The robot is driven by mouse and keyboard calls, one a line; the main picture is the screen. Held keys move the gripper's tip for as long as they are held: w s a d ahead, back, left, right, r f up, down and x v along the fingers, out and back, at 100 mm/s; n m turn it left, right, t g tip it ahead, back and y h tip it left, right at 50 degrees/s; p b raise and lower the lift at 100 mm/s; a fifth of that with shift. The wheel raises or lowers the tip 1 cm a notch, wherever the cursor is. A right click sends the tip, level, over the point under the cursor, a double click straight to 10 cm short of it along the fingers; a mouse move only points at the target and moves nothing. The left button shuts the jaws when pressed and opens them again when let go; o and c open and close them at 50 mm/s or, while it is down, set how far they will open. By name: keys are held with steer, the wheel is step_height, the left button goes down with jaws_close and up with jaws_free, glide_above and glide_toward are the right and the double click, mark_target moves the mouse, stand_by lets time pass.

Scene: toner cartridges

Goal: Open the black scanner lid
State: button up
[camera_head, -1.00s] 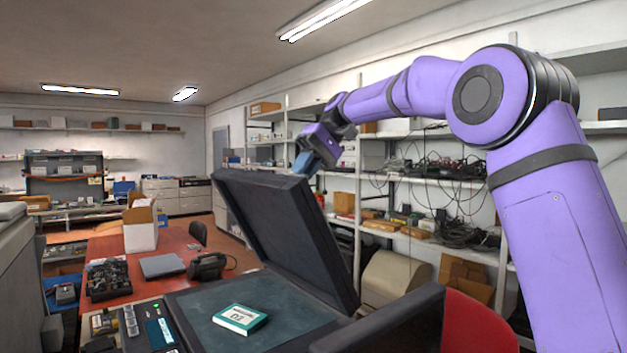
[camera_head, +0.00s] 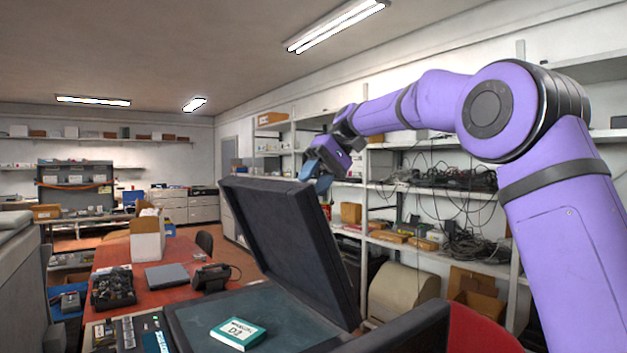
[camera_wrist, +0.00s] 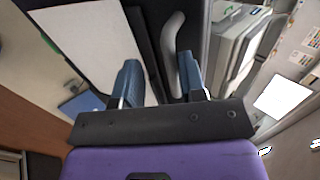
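The black scanner lid (camera_head: 285,235) stands raised, tilted back over the scanner's dark glass bed (camera_head: 190,312). A teal and white box (camera_head: 238,333) lies on the bed. My gripper (camera_head: 322,184) is at the lid's upper right corner, on its far side, and the lid edge may hide part of its fingers. In the wrist view the blue fingers of my gripper (camera_wrist: 160,82) are apart. A curved grey handle (camera_wrist: 174,45) on a dark surface shows beyond the gap, nearer the right finger. I see no grip on it.
A red table (camera_head: 185,258) with a grey laptop-like slab (camera_head: 167,275), a white box and a black device stands behind the scanner. Shelves (camera_head: 405,190) with cables and boxes line the right wall. A red chair back (camera_head: 480,332) is at the lower right.

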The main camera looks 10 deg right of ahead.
steer(key=shift+r, duration=0.15)
steer(key=v, duration=1)
steer(key=shift+d+r, duration=0.2)
steer(key=shift+d, duration=0.05)
stand_by(0.4)
